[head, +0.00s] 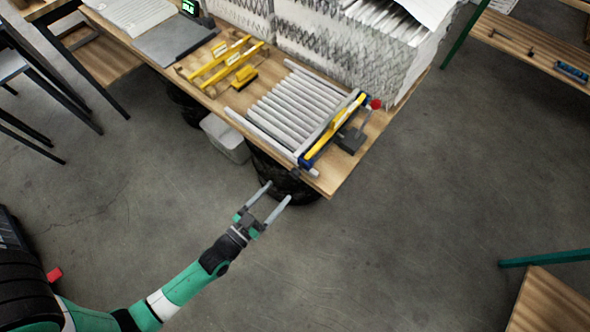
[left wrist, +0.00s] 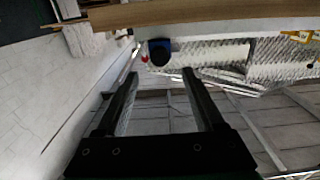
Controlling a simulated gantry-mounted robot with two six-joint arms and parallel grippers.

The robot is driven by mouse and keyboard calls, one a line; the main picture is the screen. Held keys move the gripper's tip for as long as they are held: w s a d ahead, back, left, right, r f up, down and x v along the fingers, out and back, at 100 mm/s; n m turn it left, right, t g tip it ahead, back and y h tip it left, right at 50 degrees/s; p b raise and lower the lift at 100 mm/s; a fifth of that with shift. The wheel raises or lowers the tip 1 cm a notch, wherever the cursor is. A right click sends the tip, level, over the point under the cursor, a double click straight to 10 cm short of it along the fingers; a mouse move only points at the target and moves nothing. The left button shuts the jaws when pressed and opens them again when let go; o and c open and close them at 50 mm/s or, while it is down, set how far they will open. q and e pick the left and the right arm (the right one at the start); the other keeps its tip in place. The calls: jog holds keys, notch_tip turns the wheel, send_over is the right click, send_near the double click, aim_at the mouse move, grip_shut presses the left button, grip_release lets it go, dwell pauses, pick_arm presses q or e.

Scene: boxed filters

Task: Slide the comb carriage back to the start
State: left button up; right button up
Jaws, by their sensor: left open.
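The comb carriage (head: 333,128), a yellow bar with blue ends, lies across the right end of a row of grey-white slats (head: 292,110) on the wooden table. A red knob (head: 375,104) and a dark block sit on its right side. My left gripper (head: 279,191) is open and empty, off the table's front edge, short of the carriage's near blue end and apart from it. In the left wrist view, a dark blue end (left wrist: 159,50) and a small red part show beyond the open fingers (left wrist: 160,74). My right gripper is out of view.
Stacked pleated filters (head: 345,40) stand along the table's back. Yellow tools (head: 228,62) lie left of the slats, with a grey pad (head: 174,40) farther left.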

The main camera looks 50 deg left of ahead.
aim_at(293, 175)
pick_arm(q)
jog(key=w, duration=0.3)
jog(key=w+a, duration=0.1)
jog(key=w, duration=0.2)
jog(key=w+b, duration=0.1)
jog(key=w, duration=0.2)
jog(key=shift+w+a, duration=0.1)
jog(key=shift+a, duration=0.15)
grip_shut()
dwell(0.9)
